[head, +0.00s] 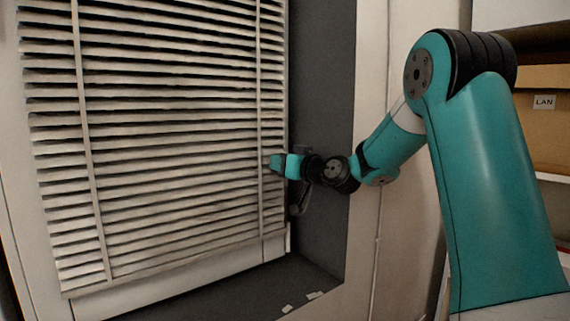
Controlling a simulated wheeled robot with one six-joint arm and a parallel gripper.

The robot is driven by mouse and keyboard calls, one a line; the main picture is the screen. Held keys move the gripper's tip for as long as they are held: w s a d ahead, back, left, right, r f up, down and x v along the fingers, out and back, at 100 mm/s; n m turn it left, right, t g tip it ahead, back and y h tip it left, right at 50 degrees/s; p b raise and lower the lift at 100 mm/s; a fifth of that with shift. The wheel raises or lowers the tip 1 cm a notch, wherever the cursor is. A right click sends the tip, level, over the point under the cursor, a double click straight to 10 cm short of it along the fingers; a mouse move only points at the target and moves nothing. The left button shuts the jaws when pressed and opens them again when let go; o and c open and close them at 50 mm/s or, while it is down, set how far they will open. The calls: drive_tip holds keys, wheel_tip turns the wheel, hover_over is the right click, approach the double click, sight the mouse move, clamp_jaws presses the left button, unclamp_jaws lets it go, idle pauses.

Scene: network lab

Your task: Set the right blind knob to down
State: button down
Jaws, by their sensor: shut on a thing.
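The window blind (165,130) hangs lowered over the window, with pale, nearly level slats and two vertical tapes. My gripper (274,162) is at the right edge of the blind, about halfway up, reaching in from the right. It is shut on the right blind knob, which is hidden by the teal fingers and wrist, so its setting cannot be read. A dark curved shape shows just below my wrist; I cannot tell what it is.
The dark window recess (325,110) lies close behind and right of my wrist. Small pale pieces (315,295) lie on the sill. Shelves with a box labelled LAN (544,102) stand at the far right. A thin cable (376,255) runs down the wall.

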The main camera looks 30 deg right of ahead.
drive_tip(key=shift+f, duration=0.4)
drive_tip(key=c, duration=0.9)
unclamp_jaws()
drive_tip(key=shift+o, duration=0.2)
drive_tip(key=shift+r, duration=0.1)
drive_tip(key=s+d+b, duration=0.2)
drive_tip(key=s+d, duration=0.1)
drive_tip(key=s, duration=1.4)
drive_tip(key=shift+s, duration=0.1)
